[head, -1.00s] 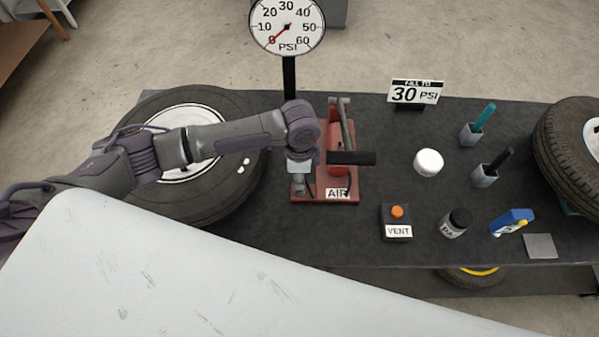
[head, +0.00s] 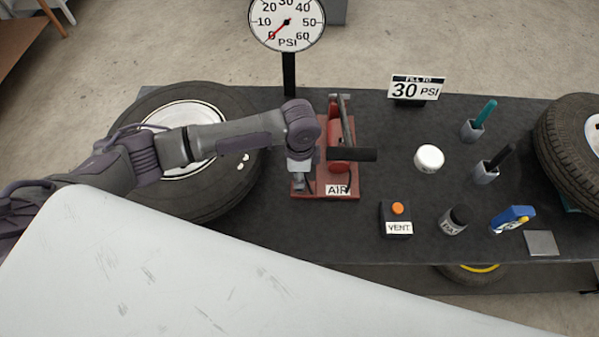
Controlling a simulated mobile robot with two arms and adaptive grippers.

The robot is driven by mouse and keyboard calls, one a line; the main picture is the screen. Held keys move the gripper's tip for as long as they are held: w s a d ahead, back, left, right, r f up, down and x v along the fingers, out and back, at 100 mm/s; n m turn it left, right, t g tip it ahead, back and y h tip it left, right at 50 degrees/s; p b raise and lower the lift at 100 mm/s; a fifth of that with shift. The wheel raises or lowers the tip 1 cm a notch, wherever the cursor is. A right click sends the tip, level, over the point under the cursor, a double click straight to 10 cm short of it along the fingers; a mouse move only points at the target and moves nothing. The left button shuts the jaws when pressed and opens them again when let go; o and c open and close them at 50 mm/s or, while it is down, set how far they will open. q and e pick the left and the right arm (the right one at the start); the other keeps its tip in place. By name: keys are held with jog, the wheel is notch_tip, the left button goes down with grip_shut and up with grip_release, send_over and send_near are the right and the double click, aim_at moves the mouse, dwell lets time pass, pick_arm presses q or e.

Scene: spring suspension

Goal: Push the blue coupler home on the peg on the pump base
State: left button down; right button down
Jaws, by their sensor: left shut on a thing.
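The red pump base (head: 350,192) lies flat on the dark bench, with an "AIR" label on its front edge. The pump's red body and black handle (head: 352,155) stand on it. My left gripper (head: 303,186) points down over the left front part of the base. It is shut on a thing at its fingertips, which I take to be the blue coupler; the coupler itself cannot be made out. The peg is hidden at the gripper, so I cannot tell how far the coupler sits on it. My right gripper is not in view.
A tyre (head: 195,200) lies left, under my left arm. A gauge (head: 287,22) behind reads 0 PSI. The bench between pump and cap is clear.

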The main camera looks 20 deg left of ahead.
pick_arm(q)
jog(key=shift+f, duration=0.55)
jog(key=c, duration=0.8)
grip_release()
notch_tip(320, 180, up, 5)
jog(key=p, duration=0.5)
jog(key=shift+r, duration=1.05)
jog(key=shift+s+f, duration=0.1)
jog(key=shift+s, duration=0.05)
